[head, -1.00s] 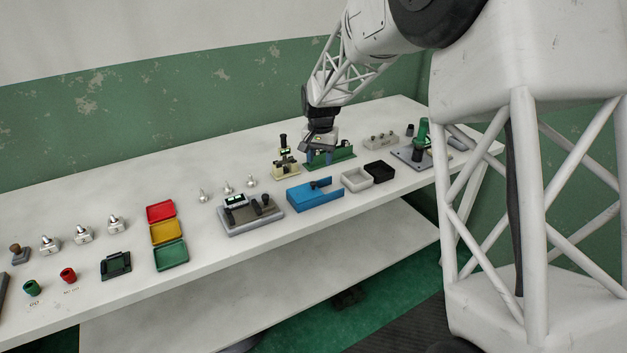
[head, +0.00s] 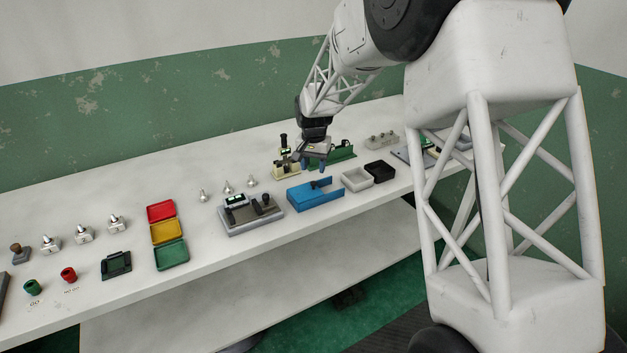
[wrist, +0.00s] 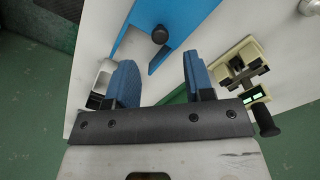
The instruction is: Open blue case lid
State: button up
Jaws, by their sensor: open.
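The blue case (head: 308,198) sits near the table's front edge, with a small dark knob on it. In the wrist view the blue case (wrist: 190,22) shows partly, cut off by the top edge, and the black knob (wrist: 160,34) is seen just beyond my fingers. My gripper (head: 313,166) is above and behind the case in the head view, apart from it. In the wrist view my gripper (wrist: 160,62) has its two blue fingers spread with nothing between them. The lid appears lowered, though its seam is too small to make out.
A white tray (head: 345,177) and a black tray (head: 389,172) stand just right of the case. A grey device (head: 228,225) with black knobs is to its left. A cream fixture (head: 279,171) and a green fixture (head: 343,157) stand close behind.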

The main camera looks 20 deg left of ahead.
aim_at(314, 182)
jog(key=shift+f, duration=2.9)
jog(key=shift+c, duration=0.3)
grip_shut()
